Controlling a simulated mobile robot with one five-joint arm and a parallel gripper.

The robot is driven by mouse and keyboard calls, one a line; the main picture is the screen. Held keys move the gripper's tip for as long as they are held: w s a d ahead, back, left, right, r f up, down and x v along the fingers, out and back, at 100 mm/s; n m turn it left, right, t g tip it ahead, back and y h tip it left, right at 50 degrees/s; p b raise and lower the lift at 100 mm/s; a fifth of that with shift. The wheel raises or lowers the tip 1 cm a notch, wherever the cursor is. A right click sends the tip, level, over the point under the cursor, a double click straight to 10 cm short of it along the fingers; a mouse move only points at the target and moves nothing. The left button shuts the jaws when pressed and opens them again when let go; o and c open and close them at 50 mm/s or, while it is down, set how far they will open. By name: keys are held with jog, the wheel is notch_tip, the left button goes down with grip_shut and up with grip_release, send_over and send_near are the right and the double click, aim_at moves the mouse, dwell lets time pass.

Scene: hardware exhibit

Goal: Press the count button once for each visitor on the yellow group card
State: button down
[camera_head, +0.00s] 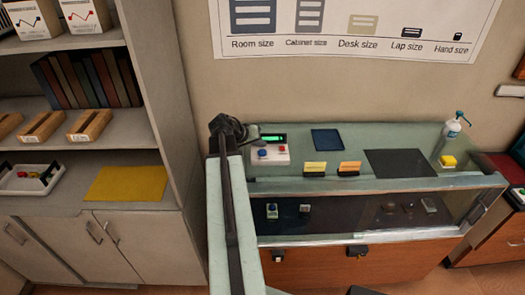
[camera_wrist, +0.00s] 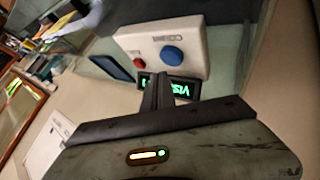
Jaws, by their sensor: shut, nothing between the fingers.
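A white counter box (camera_head: 270,155) stands on the left of the glass display case. The wrist view shows its large blue button (camera_wrist: 172,56) beside upside-down lettering that seems to read COUNT, and a smaller red button (camera_wrist: 138,63). A dark display with green characters (camera_wrist: 181,90) sits behind the box; its reading is partly hidden by my fingers. My gripper (camera_wrist: 158,80) is shut and empty, its tips near the box edge by the display; I cannot tell whether they touch. A small yellow card (camera_head: 315,168) stands to the right of the box, its print too small to read.
An orange card (camera_head: 348,168) stands next to the yellow one. A blue pad (camera_head: 327,140), a dark mat (camera_head: 399,163) and a pump bottle (camera_head: 452,129) are also on the case. A shelf unit (camera_head: 170,110) rises on the left.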

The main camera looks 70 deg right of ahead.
aim_at(260, 153)
notch_tip(260, 153, up, 5)
jog(key=p, duration=0.4)
jog(key=shift+f, duration=0.3)
dwell(2.0)
